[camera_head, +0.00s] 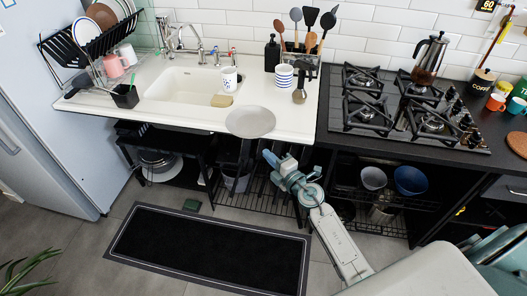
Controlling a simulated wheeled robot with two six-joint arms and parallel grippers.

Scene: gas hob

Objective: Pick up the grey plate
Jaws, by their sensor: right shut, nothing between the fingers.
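The grey plate (250,122) is round and shallow. It shows at the front edge of the white sink counter, right of the basin, and its near rim reaches over that edge in the picture. My right gripper (269,157) is just below and slightly right of the plate in the picture, in front of the counter. It is shut and empty, apart from the plate. My left gripper is not in view.
A striped cup stack (284,77) and a utensil holder (298,55) stand behind the plate. A sponge (221,100) lies by the sink (180,86). The gas hob (405,110) is to the right. Open shelves are below the counter.

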